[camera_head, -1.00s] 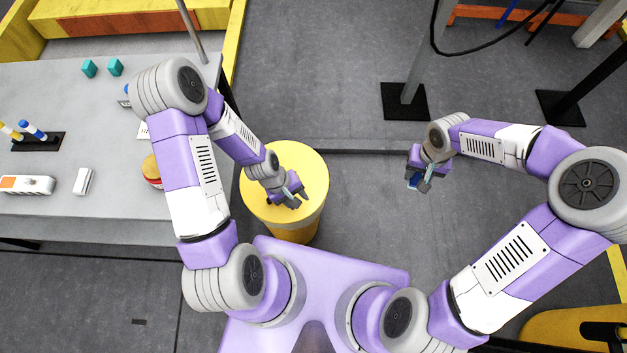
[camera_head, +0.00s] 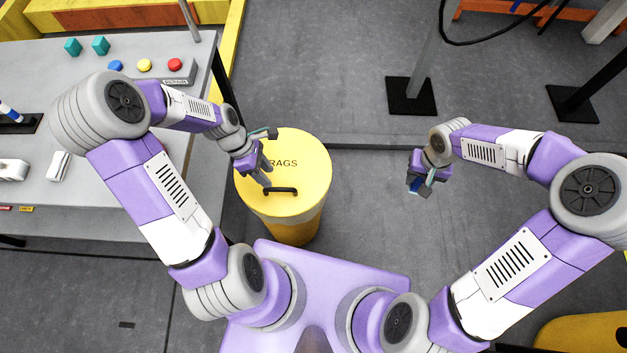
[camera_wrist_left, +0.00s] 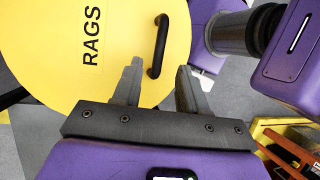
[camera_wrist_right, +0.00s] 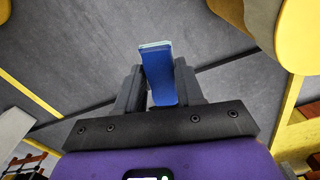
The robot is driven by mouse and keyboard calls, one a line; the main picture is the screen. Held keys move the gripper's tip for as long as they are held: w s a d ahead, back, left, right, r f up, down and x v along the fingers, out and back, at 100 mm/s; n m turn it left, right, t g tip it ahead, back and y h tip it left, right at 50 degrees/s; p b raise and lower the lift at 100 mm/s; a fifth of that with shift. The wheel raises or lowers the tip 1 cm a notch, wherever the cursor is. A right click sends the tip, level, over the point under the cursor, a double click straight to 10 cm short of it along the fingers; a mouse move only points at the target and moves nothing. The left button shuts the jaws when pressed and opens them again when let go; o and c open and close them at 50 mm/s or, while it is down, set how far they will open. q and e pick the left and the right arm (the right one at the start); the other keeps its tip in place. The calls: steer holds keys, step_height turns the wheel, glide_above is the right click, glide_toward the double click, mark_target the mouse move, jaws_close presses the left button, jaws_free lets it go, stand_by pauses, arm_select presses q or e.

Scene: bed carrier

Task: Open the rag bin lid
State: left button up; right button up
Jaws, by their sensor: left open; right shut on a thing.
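The rag bin (camera_head: 292,228) is a yellow drum standing on the floor in front of me. Its yellow lid (camera_head: 305,160) is closed and reads RAGS, with a black bar handle (camera_head: 284,190) near its front edge. In the left wrist view the lid (camera_wrist_left: 115,55) fills the left, and the handle (camera_wrist_left: 159,46) lies just beyond the fingertips. My left gripper (camera_head: 270,160) is over the lid, open and empty, its fingers (camera_wrist_left: 160,72) apart from the handle. My right gripper (camera_head: 420,187) is out to the right, shut on a blue block (camera_wrist_right: 158,75) with a pale end.
A grey workbench (camera_head: 75,130) on the left holds teal blocks (camera_head: 87,46), a button panel (camera_head: 165,72) and a white item (camera_head: 59,166). A post on a black base (camera_head: 411,103) stands beyond. The floor right of the bin is clear.

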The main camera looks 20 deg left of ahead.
mark_target(279, 188)
arm_select(q)
steer(key=b+x, duration=0.1)
steer(key=x, duration=0.5)
steer(key=shift+d+f+b, duration=0.1)
steer(key=shift+f+b, duration=0.05)
steer(key=shift+b, duration=0.25)
arm_select(e)
step_height(279, 188, down, 2)
steer(key=shift+f, duration=0.15)
arm_select(q)
jaws_close()
